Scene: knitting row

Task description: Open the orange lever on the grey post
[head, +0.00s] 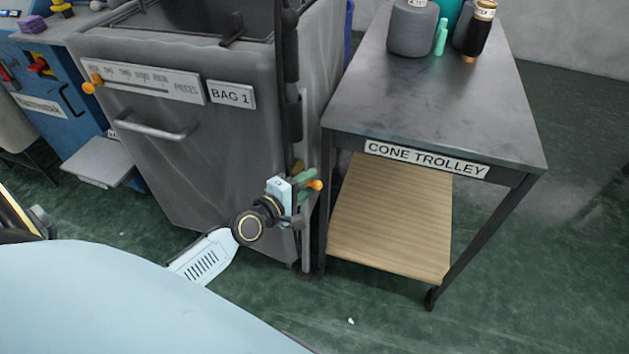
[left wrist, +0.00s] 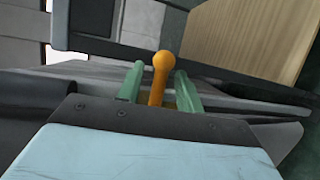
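The orange lever (head: 315,185) sticks out from the grey post (head: 306,245) at the right front corner of the grey bag. My left gripper (head: 306,189) is at the lever, with its green fingers reaching toward the post. In the left wrist view the orange lever (left wrist: 158,78) stands between the two green fingers, with a visible gap on each side. The left gripper (left wrist: 159,74) is open around it and does not appear to touch it. The lever's lower part is hidden behind the gripper body. My right gripper is not in view.
The cone trolley (head: 440,110) stands close on the right of the post, with cones on top and a wooden shelf (head: 390,215) below. Green floor (head: 400,320) in front is mostly clear.

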